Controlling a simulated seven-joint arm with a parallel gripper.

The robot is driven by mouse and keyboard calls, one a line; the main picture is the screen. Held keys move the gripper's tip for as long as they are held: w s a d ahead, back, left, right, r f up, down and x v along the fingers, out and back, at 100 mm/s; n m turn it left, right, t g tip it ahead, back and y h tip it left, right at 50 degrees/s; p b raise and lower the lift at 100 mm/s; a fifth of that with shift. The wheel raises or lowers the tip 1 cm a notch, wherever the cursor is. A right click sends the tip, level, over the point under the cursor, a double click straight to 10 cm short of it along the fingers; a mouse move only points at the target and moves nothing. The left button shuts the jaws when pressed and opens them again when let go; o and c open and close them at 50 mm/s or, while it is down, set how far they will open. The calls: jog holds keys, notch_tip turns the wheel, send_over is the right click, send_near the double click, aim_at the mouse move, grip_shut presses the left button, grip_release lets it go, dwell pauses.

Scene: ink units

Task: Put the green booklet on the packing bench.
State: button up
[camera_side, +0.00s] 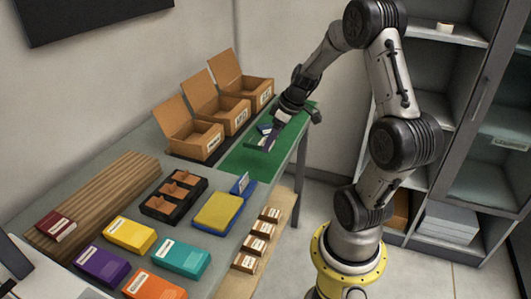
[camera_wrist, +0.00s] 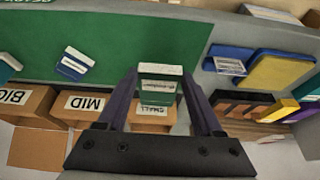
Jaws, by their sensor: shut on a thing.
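The green booklet (camera_wrist: 158,98) has a white label on its face and a pale upper edge. In the wrist view it sits between the two dark fingers of my gripper (camera_wrist: 160,80), which is shut on it. In the side view my gripper (camera_side: 270,138) is low over the green mat (camera_side: 238,165) at the far end of the grey bench (camera_side: 205,170). The booklet is hard to make out there against the green. Whether its underside touches the mat cannot be told. The mat also shows in the wrist view (camera_wrist: 110,45).
A small blue booklet (camera_wrist: 74,64) lies on the mat, left of my fingers in the wrist view. Open cardboard boxes (camera_side: 207,140) labelled BIG, MID and SMALL line the mat's edge. A yellow-and-blue pad (camera_side: 218,212), black tray (camera_side: 173,195) and coloured boxes stand nearer. Much of the mat is clear.

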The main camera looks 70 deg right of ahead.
aim_at(262, 160)
jog(key=f, duration=0.1)
jog(key=w+d+f, duration=0.2)
jog(key=shift+w+f, duration=0.15)
jog(key=shift+f, duration=0.1)
jog(key=shift+w+d+f, duration=0.1)
jog(key=shift+w+f, duration=0.05)
jog(key=shift+f, duration=1.6)
jog(key=shift+f, duration=0.1)
jog(key=o, duration=1.4)
